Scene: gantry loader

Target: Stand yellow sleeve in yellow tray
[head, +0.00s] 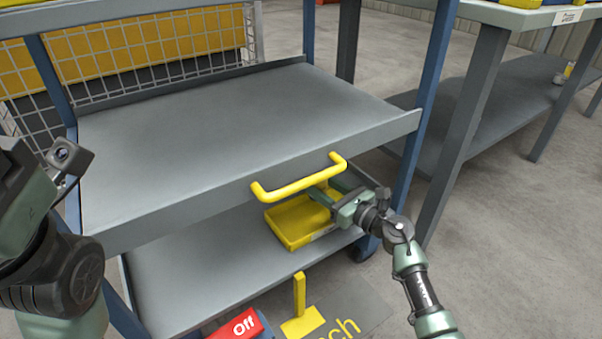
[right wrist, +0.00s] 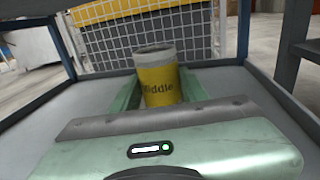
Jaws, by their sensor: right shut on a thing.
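The yellow sleeve (right wrist: 160,82), a yellow cylinder with a grey upper band and the word "Middle", stands upright between the green fingers of my right gripper (right wrist: 158,92) in the right wrist view. The gripper is shut on it. In the head view my right gripper (head: 322,194) reaches under the upper shelf, over the yellow tray (head: 291,241). The sleeve is not clearly visible there. The shallow tray lies on the lower shelf, partly hidden by the handle and gripper. My left arm is at the left edge; its fingers cannot be made out.
The empty grey upper shelf (head: 230,120) overhangs the lower shelf (head: 195,285). A yellow handle (head: 300,183) sticks out above the tray. Blue posts (head: 425,100) stand at the corners. A red "Off" sign (head: 237,328) and a yellow upright piece (head: 300,295) are in front.

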